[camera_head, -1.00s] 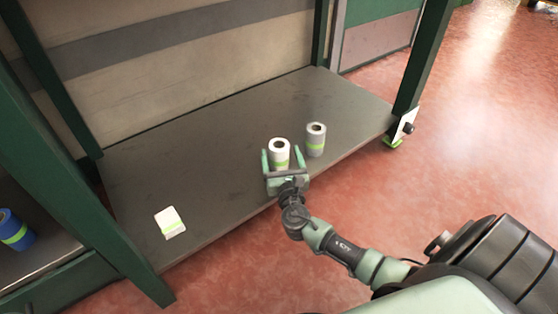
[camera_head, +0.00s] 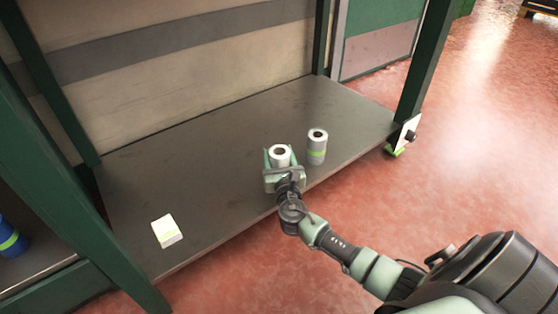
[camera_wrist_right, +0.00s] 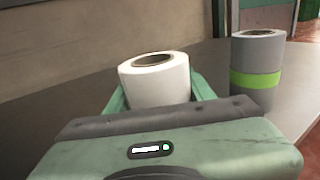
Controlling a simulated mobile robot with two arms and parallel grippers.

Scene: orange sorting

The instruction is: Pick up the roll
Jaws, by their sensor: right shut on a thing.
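A white roll (camera_head: 280,153) with a dark hollow core stands upright at the front part of the grey shelf (camera_head: 220,130). My right gripper (camera_head: 279,163) is shut on it, with a finger on either side. The roll also shows in the right wrist view (camera_wrist_right: 155,80), between the green fingers (camera_wrist_right: 158,98); its lower part is hidden by the gripper body. I cannot tell whether the roll touches the shelf. A second roll (camera_head: 317,147), grey with a green band, stands just right of it, apart from the gripper. My left gripper is not in view.
A blue roll (camera_head: 10,238) is on another shelf at the far left. Green posts (camera_head: 425,65) stand at the shelf corners. The shelf's middle and back are clear.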

